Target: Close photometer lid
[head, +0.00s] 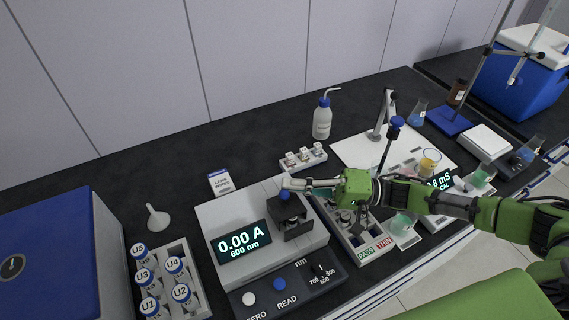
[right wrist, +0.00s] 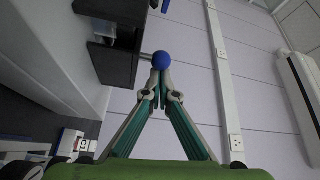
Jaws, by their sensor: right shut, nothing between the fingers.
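The photometer (head: 225,208) is a pale grey box on the dark bench, with a display reading 0.00 A, 600 nm. On its right side is a black sample housing with a dark lid (head: 291,211) that appears raised. A blue knob (head: 285,196) sits on the lid. My right gripper (head: 293,184) reaches in from the right, its fingers at the knob. In the right wrist view the fingertips (right wrist: 161,88) are together and empty, with the blue knob (right wrist: 161,60) just beyond them. Whether they touch it is unclear. My left gripper is out of view.
A rack of U-labelled vials (head: 197,283) stands left of the photometer. A PASS/THIN tray (head: 372,249) lies to its right, beneath my right arm. A small white holder (head: 303,158) and wash bottle (head: 322,122) stand behind. The bench's back left is mostly clear.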

